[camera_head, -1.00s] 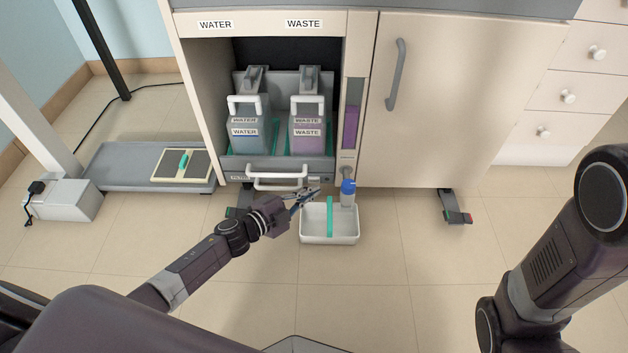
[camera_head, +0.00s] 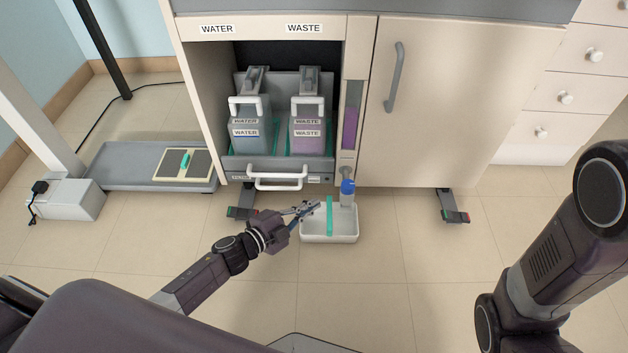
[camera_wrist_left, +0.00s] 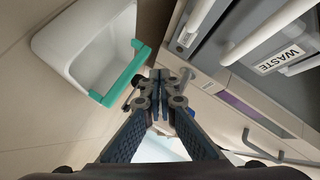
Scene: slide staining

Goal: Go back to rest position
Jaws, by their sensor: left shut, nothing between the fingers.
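My left gripper (camera_head: 308,209) is shut and empty in the head view, just left of a white tray and in front of the cabinet. In the left wrist view its fingertips (camera_wrist_left: 165,88) meet with nothing between them. My right arm (camera_head: 545,265) shows at the right side of the head view, but its gripper is out of view.
The open cabinet holds the water container (camera_head: 247,142) and waste container (camera_head: 307,143) in a drawer with a white handle (camera_head: 277,183).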

